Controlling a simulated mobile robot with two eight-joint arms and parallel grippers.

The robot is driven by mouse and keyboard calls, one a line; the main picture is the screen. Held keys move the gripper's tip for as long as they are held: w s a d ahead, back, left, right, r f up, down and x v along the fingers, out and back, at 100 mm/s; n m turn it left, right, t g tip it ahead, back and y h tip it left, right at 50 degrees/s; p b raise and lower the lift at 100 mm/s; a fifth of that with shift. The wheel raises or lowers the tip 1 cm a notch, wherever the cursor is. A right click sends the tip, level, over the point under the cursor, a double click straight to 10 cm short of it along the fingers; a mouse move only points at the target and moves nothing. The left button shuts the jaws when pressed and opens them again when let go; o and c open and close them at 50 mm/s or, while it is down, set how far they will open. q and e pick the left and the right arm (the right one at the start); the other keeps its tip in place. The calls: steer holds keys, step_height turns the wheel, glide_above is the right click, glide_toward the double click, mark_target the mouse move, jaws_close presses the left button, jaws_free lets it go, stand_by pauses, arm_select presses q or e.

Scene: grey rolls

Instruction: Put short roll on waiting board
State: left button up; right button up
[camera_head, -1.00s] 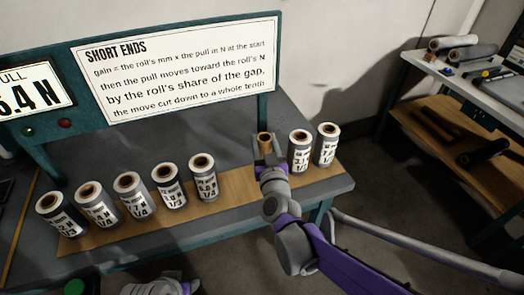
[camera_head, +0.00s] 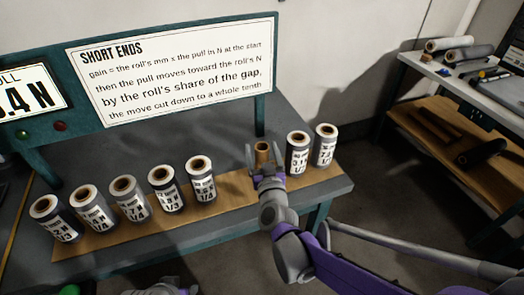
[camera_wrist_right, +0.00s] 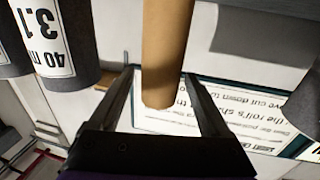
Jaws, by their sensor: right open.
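A bare brown roll core (camera_head: 262,153) stands upright at the board's back edge, left of two grey rolls. My right gripper (camera_head: 264,165) is open around or just in front of it. In the right wrist view the brown core (camera_wrist_right: 165,45) shows between the two spread fingers (camera_wrist_right: 158,85); I cannot tell whether they touch it. Several grey wrapped rolls (camera_head: 129,198) stand upright in a row on the brown board (camera_head: 232,194). The two grey rolls on the right (camera_head: 298,153) also stand on it. A grey and purple part of mine shows at the bottom edge; its fingers are unclear.
A sign titled "SHORT ENDS" (camera_head: 170,70) stands behind the rolls, with a partly cut-off "N" display (camera_head: 35,92) to its left. The board is bare between the left row and the core. A side shelf (camera_head: 455,135) with other rolls stands at the right.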

steer(key=shift+r, duration=0.2)
steer(key=s+d, duration=0.1)
steer(key=s, duration=1.1)
steer(key=shift+d, duration=0.2)
steer(key=s+d+f+g, duration=0.4)
steer(key=s, duration=0.2)
steer(key=s+d+f+m+g+h, duration=0.1)
steer(key=s+d+f+g, duration=0.3)
steer(key=s, duration=0.3)
steer(key=s+d+f+g+h, duration=0.1)
steer(key=s+d+f+g, duration=0.4)
steer(key=s, duration=0.2)
steer(key=shift+s+d, duration=0.25)
